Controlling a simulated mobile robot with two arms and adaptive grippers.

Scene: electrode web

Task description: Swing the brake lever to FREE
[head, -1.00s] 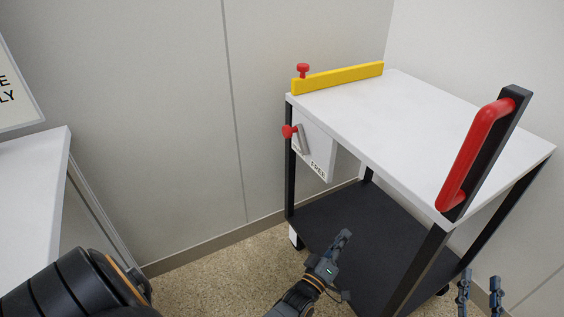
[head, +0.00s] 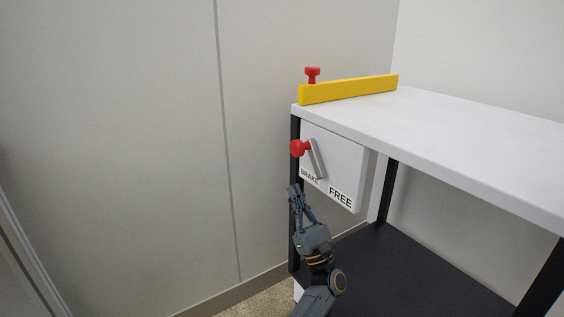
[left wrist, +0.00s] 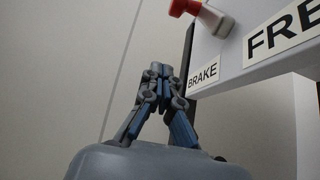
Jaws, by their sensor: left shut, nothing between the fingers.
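The brake lever is a grey bar (head: 318,160) with a red knob (head: 298,148), mounted on a white panel (head: 345,158) at the cart's left end. The panel carries a BRAKE label (head: 310,176) and a FREE label (head: 340,197). The knob end points up and left; the bar's lower end lies between the labels. My left gripper (head: 295,189) is shut and empty, just below the panel's lower left corner, apart from the lever. In the left wrist view its fingertips (left wrist: 160,68) are together, with the red knob (left wrist: 186,7) above them. My right gripper is out of view.
A black leg (head: 295,135) stands beside the panel, and a black lower shelf (head: 400,275) lies beneath. The wall is close behind.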

